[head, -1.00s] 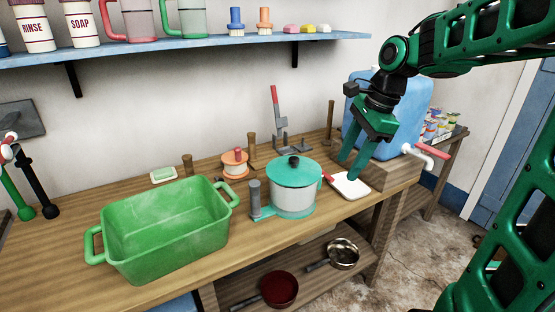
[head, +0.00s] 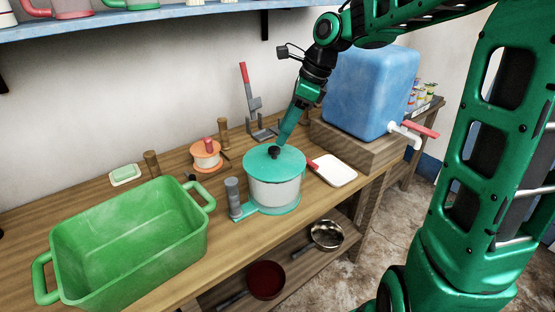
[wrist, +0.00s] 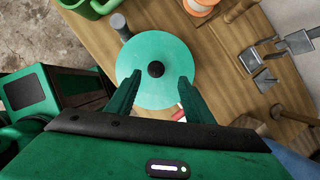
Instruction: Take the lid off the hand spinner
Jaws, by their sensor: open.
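The hand spinner (head: 274,194) stands on the wooden bench, a pale drum on a teal base with a grey upright handle (head: 234,197) at its left. Its teal lid (head: 262,164) sits on top with a black knob (head: 274,152) at the centre. In the wrist view the lid (wrist: 145,92) lies ahead of my fingers, with the knob (wrist: 156,69) roughly midway between their lines. My gripper (head: 281,140) is above the lid's far right side, and its two fingers (wrist: 158,88) are spread and empty. The knob is not between the tips in the head view.
A green tub (head: 130,240) stands left of the spinner. A white board with a red handle (head: 335,171) lies to its right. Behind are a grey tool with a red lever (head: 255,105) and an orange spool (head: 206,157). A blue water container (head: 370,90) stands back right.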

